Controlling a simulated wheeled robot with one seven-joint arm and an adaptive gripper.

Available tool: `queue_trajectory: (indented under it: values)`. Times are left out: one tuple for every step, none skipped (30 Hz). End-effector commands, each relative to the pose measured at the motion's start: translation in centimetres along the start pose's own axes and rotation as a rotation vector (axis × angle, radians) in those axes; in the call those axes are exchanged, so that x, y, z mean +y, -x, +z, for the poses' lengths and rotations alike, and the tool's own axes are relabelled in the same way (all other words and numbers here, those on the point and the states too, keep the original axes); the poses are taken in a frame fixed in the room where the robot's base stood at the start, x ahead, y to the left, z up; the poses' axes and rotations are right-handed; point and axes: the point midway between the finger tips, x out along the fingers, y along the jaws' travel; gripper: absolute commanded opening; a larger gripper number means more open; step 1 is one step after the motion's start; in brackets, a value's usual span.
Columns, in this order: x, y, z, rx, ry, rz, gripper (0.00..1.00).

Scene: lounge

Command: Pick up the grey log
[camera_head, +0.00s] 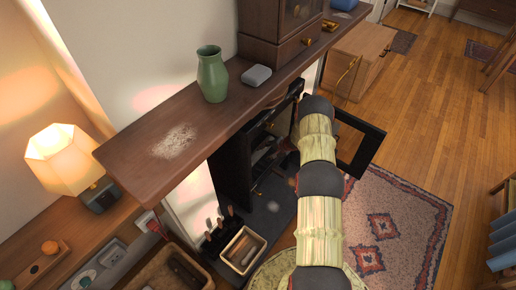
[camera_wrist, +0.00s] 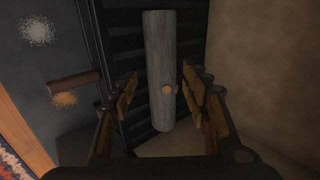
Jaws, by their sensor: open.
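The grey log (camera_wrist: 158,50) stands lengthwise in the middle of the wrist view, with a round tan knot on its side. Behind it are dark slats. My gripper (camera_wrist: 159,82) is open, with one finger on each side of the log. A gap shows between each finger and the log; I cannot tell how deep the log sits between them. In the head view my arm reaches into the black stove (camera_head: 237,165) under the mantel, and the gripper's fingers and the log are hidden there.
The stove's glazed door (camera_head: 357,147) stands open right of my arm. Above is the wooden mantel (camera_head: 130,150) with a green vase (camera_head: 212,75) and a grey box (camera_head: 256,75). A small wooden crate (camera_head: 263,243) stands by the hearth.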

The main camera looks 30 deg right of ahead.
Motion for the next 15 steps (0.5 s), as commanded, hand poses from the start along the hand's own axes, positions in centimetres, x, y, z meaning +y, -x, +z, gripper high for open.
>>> queue_trajectory:
  values:
    - [0.08,0.02,-0.03,0.000,-0.001,0.000,0.47]
    - [0.09,0.02,-0.03,0.000,-0.002,0.000,0.47]
    - [0.09,0.01,-0.02,0.000,-0.002,0.000,0.47]
    - [0.09,0.01,-0.02,0.000,-0.002,0.000,0.47]
    - [0.08,0.01,-0.02,0.000,-0.001,0.000,0.47]
    - [0.07,0.01,-0.01,0.000,-0.001,0.000,0.47]
    - [0.07,0.01,-0.01,0.000,-0.001,0.000,0.47]
    - [0.06,0.01,-0.01,0.000,-0.001,0.000,0.47]
    - [0.06,0.01,-0.01,0.000,-0.001,0.000,0.47]
    - [0.06,0.00,0.00,0.000,-0.001,0.000,0.47]
    - [0.06,-0.03,0.00,0.000,-0.001,0.000,0.47]
    - [0.07,-0.13,0.01,0.000,-0.001,0.000,0.47]
    - [0.09,-0.26,0.01,0.000,0.000,0.000,0.47]
    - [0.11,-0.46,0.01,0.000,0.000,0.000,0.47]
    - [0.16,-0.81,0.02,-0.001,0.000,0.000,0.47]
